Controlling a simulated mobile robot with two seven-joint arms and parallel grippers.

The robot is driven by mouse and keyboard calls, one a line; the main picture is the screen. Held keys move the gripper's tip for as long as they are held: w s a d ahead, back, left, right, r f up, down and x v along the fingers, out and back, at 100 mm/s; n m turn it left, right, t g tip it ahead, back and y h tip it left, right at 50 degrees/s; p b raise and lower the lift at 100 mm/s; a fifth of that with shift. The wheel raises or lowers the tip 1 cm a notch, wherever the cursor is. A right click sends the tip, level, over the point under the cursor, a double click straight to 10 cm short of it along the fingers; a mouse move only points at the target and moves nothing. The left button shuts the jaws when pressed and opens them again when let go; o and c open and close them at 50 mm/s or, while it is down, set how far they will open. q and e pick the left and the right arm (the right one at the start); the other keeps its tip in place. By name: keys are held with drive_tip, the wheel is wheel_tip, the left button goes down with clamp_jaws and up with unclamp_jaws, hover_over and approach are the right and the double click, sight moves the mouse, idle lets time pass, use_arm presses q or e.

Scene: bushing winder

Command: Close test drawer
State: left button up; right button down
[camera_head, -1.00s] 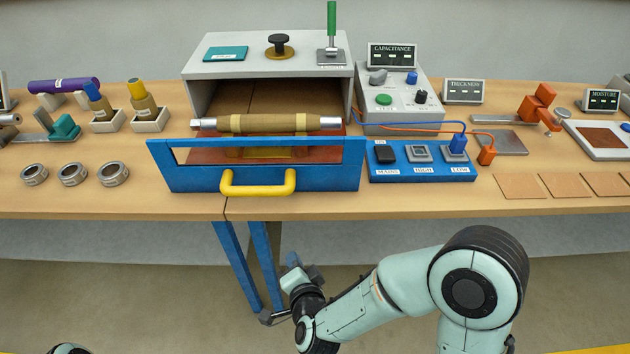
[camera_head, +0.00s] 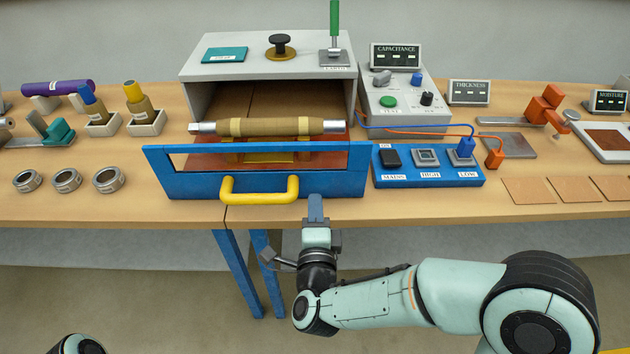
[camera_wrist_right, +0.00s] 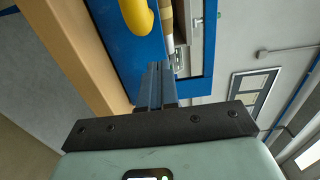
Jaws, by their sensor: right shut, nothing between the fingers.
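The test drawer (camera_head: 330,184) has a blue front with a window frame and a yellow handle (camera_head: 258,197). It stands pulled out of the grey test cabinet (camera_head: 262,68). A wrapped bushing (camera_head: 265,127) with metal ends lies across supports in the drawer. My right gripper (camera_head: 315,204) is shut and empty, its fingertips close to the lower edge of the drawer front, right of the handle. In the right wrist view the shut fingers (camera_wrist_right: 158,72) point at the blue front beside the yellow handle (camera_wrist_right: 136,16). I cannot tell whether they touch it. The left gripper is not visible.
A blue terminal box (camera_head: 430,176) with orange and blue cables sits right of the drawer. Several metal rings (camera_head: 66,180) lie on the table at left. Brown square sheets (camera_head: 527,190) lie at right. Floor space is free before the table.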

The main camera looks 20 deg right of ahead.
sight(314, 175)
drive_tip(key=x, duration=0.6)
drive_tip(key=shift+w, duration=0.15)
